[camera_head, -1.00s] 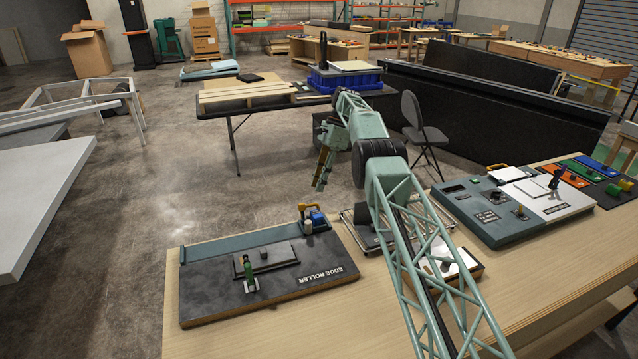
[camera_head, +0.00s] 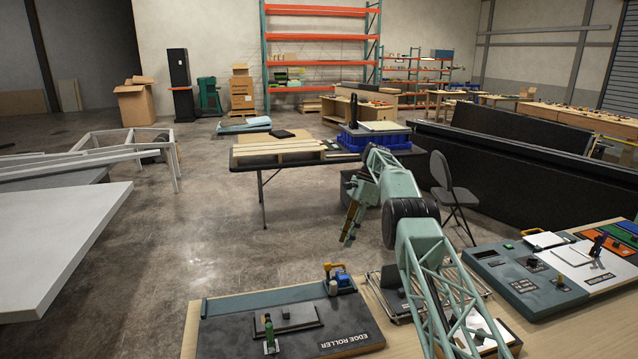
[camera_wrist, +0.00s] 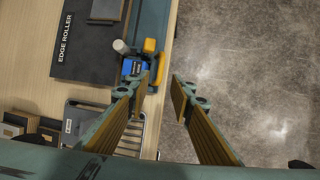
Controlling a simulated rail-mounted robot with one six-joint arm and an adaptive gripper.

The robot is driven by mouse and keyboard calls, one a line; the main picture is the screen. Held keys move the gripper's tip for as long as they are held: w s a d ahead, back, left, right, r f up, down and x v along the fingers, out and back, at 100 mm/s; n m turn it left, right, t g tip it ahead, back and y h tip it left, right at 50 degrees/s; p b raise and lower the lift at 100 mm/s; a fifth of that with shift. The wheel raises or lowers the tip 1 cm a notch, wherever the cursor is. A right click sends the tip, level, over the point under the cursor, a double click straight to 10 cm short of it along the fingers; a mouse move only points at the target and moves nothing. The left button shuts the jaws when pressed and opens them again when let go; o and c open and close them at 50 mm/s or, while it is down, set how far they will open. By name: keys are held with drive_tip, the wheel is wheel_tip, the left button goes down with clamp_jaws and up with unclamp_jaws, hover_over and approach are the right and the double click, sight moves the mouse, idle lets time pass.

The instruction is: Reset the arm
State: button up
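My arm is pale green lattice (camera_head: 445,285) and rises from the lower right of the head view. My gripper (camera_head: 347,238) hangs downward in the head view, apart from the workbench. In the wrist view my gripper (camera_wrist: 160,82) has its two yellow-brown fingers spread, with a gap between the tips and nothing held. Bare concrete floor and the bench edge show beneath the fingers.
On the wooden bench (camera_head: 192,335) are a black edge roller board (camera_head: 235,335) with a blue-and-yellow roller (camera_head: 341,279), a wire rack (camera_head: 392,292) and a teal console (camera_head: 520,280). A black table (camera_head: 240,163) and a folding chair (camera_head: 455,195) stand behind. Open floor (camera_head: 200,235) lies left.

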drive_tip(key=s+d+r+n+t+h+b, duration=0.15)
drive_tip(key=s+r, duration=0.25)
drive_tip(key=r, duration=0.8)
drive_tip(key=s+r+n+y+b, duration=0.15)
drive_tip(key=s+r, duration=0.25)
drive_tip(key=r, duration=0.8)
drive_tip(key=s+d+r+n+t+h+b, duration=0.1)
drive_tip(key=s+r+n+b, duration=0.1)
drive_tip(key=s+r, duration=0.6)
drive_tip(key=s+d+r+n+t+h+b, duration=0.15)
drive_tip(key=s+r, duration=0.25)
drive_tip(key=s, duration=0.8)
drive_tip(key=s+d+n+t+b, duration=0.15)
drive_tip(key=s+n+b, duration=0.3)
drive_tip(key=s, duration=2.15)
drive_tip(key=s+f+n, duration=0.1)
drive_tip(key=s+f, duration=0.3)
drive_tip(key=s, duration=0.4)
drive_tip(key=s+d+f+n+t+h+b, duration=0.1)
drive_tip(key=s+f+n, duration=0.1)
drive_tip(key=s+f, duration=0.3)
drive_tip(key=s+d+f+n+b, duration=0.1)
drive_tip(key=s+f, duration=0.4)
drive_tip(key=s, duration=0.7)
drive_tip(key=shift+s+d, duration=0.25)
drive_tip(key=shift+s, duration=0.05)
